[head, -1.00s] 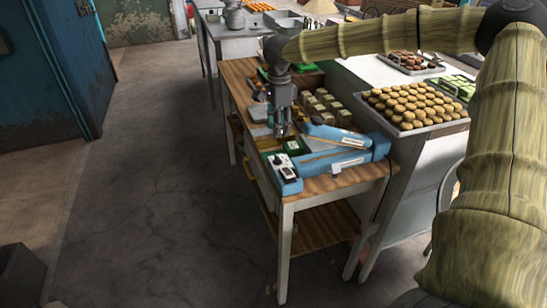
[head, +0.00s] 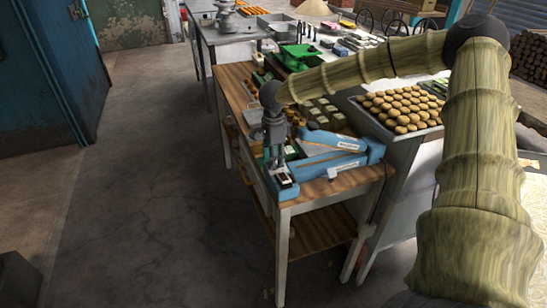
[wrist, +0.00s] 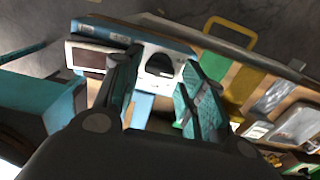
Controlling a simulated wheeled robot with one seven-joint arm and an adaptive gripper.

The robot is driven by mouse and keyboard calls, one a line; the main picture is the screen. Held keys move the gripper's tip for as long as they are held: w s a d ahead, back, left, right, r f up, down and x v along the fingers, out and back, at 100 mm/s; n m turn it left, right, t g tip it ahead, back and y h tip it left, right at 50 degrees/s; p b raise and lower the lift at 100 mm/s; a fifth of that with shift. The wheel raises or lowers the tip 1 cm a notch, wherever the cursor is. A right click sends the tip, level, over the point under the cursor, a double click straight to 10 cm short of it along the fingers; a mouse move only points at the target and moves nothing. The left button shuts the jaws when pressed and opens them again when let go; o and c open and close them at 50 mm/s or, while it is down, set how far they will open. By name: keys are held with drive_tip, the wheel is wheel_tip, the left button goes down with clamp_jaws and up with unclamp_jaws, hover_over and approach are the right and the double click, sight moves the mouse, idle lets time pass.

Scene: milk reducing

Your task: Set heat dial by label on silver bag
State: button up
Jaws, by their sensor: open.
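A blue bench device (head: 330,163) with a raised arm lies on the wooden table. Its white front panel (wrist: 143,90) carries a dark round dial (wrist: 160,65) and a dark display window (wrist: 88,58). My gripper (head: 276,165) points down over this panel in the head view and hides much of it. In the wrist view my gripper (wrist: 160,72) is open, with one finger on each side of the dial; I cannot tell whether they touch it. A silvery flat piece (wrist: 272,97), perhaps the silver bag, lies to the right in the wrist view; no label is readable.
Several pale blocks (head: 322,112) lie behind the device. A tray of round brown pieces (head: 400,112) stands to the right. A yellow handle (wrist: 232,30) juts from the table's side. The floor (head: 150,210) to the left is clear.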

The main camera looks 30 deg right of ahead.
drive_tip(key=shift+f, duration=0.6)
drive_tip(key=shift+c, duration=0.5)
drive_tip(key=c, duration=0.6)
drive_tip(key=shift+c, duration=0.2)
